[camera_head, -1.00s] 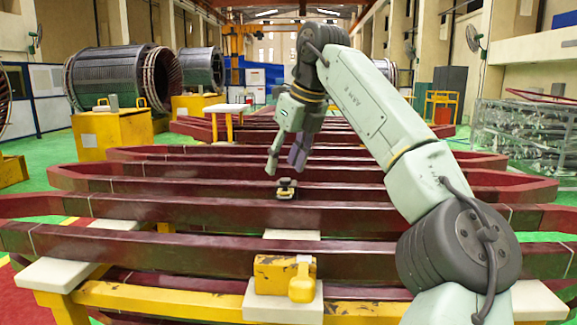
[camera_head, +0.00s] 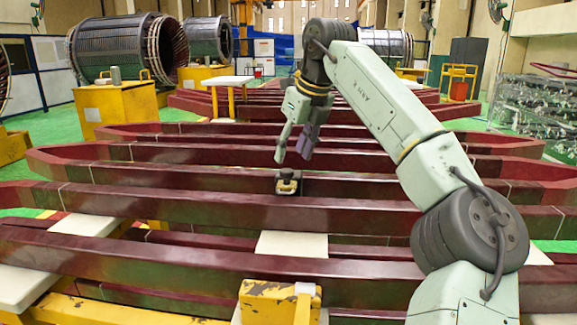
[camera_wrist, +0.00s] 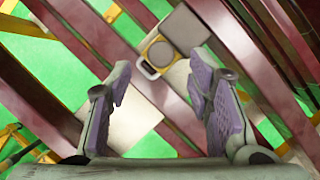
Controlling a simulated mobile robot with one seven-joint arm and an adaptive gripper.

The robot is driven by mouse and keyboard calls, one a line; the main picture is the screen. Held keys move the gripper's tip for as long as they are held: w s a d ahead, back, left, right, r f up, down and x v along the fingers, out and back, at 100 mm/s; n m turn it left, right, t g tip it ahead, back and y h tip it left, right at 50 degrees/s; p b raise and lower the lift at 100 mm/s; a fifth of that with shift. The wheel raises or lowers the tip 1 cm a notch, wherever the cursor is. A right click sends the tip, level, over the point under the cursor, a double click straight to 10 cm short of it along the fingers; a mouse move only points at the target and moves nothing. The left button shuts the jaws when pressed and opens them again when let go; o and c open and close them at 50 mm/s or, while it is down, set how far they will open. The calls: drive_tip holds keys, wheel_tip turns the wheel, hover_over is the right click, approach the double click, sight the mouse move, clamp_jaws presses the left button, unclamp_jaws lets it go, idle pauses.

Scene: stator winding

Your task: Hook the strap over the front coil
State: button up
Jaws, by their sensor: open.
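The coils are long dark red bars lying across the view. The front coil (camera_head: 200,262) is the nearest bar and runs across the lower part of the head view. A small dark fitting with a pale yellow ring (camera_head: 288,186) sits on a bar farther back. In the wrist view this ring (camera_wrist: 159,54) has a pale loop at one side; I cannot tell if it is the strap. My gripper (camera_head: 293,154) is open and empty, pointing down just above and behind the fitting in the head view. In the wrist view its purple-padded fingers (camera_wrist: 158,88) stand wide apart, with the ring beyond them.
A worn yellow block (camera_head: 265,304) with a pale band over its right part is cut off at the bottom edge. Pale pads (camera_head: 290,244) lie under the bars. A yellow cabinet (camera_head: 118,108) and stator drums stand at the back left. Metal racks (camera_head: 535,115) stand at the right.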

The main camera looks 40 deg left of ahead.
sight(287, 170)
drive_tip(key=x, duration=0.5)
drive_tip(key=shift+w+f, duration=0.1)
drive_tip(key=shift+c, duration=0.6)
clamp_jaws()
